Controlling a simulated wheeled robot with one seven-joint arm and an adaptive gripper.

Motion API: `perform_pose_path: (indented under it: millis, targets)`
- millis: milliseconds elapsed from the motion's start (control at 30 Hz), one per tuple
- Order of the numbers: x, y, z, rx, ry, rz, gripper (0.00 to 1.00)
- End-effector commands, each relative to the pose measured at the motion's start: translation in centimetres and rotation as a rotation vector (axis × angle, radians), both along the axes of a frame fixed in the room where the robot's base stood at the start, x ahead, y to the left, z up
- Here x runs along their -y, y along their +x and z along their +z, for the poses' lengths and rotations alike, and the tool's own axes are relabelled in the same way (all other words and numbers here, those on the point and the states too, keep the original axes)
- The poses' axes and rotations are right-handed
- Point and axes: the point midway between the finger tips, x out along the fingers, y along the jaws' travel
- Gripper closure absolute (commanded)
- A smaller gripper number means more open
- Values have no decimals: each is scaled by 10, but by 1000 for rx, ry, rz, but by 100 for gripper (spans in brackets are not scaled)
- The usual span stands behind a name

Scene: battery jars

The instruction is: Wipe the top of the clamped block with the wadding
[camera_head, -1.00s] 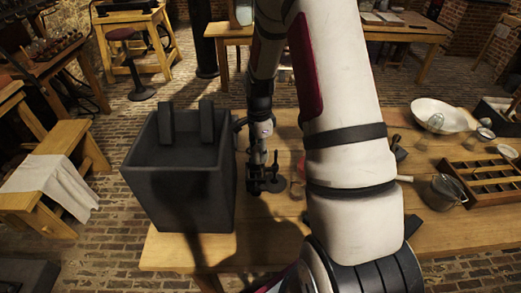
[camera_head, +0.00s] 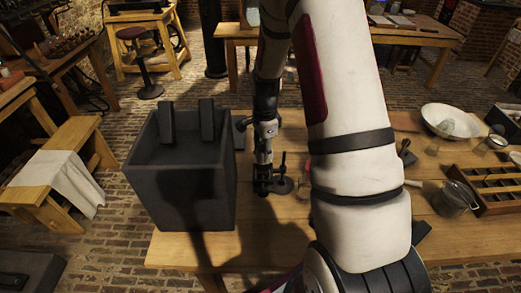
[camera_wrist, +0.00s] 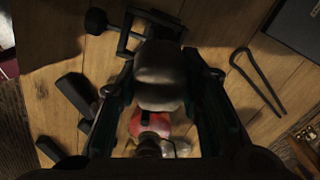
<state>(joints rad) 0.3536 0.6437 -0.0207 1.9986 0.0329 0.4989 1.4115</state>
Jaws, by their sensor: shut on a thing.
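My gripper (camera_wrist: 155,108) is in the wrist view, its two dark fingers on either side of a pale grey-brown wad, which I take as the wadding (camera_wrist: 160,75). It is shut on the wadding. A dark metal clamp frame (camera_wrist: 128,42) with a round knob shows just beyond the wadding, low on the bench. Whether the wadding touches anything below cannot be told. In the head view my gripper (camera_head: 268,186) is small and low over the bench, left of my arm.
A large dark open box (camera_head: 180,195) stands left of my gripper. A white bowl (camera_head: 450,121), a metal pot (camera_head: 455,198) and a compartment tray (camera_head: 490,185) are at right. Tongs (camera_wrist: 258,80) and dark blocks (camera_wrist: 75,92) lie around the gripper; a red thing (camera_wrist: 150,124) shows between its fingers.

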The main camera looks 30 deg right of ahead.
Motion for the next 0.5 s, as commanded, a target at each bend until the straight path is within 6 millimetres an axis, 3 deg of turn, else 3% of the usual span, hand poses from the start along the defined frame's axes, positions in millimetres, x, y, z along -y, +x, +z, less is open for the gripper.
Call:
perform_pose_path:
  millis: [500]
  targets:
    - [12,-7,1,0,-2,-5,88]
